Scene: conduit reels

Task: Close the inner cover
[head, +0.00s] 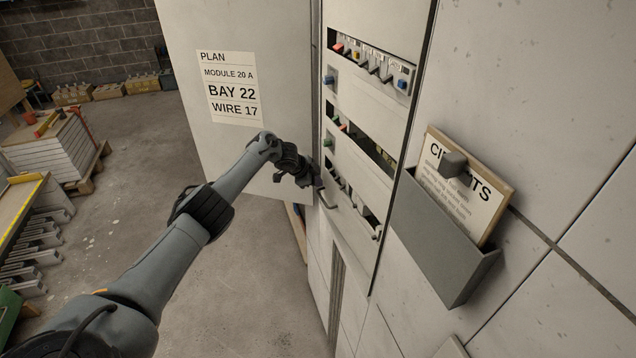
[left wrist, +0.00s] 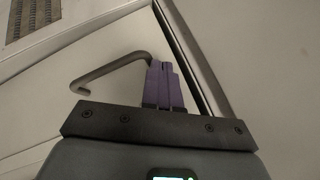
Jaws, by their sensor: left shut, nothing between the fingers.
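The inner cover (head: 362,151) is a pale panel in the wall cabinet, with slots showing rows of small switches and coloured knobs. A bent dark handle (head: 328,201) sits at its lower left; the handle also shows in the left wrist view (left wrist: 105,73). My left gripper (head: 316,184) is at the handle, between the open outer door and the cover. In the left wrist view its purple fingers (left wrist: 164,72) are shut and empty, beside the handle's right end; I cannot tell whether they touch. A dark narrow gap (left wrist: 188,48) runs right of the fingers. My right gripper is not in view.
The outer door (head: 190,60), bearing a printed plan sheet (head: 229,88), stands open on the left. A grey wall pocket (head: 432,238) with a circuits card (head: 460,190) juts out at right. Stacked panels (head: 50,150) stand far left; the floor between is clear.

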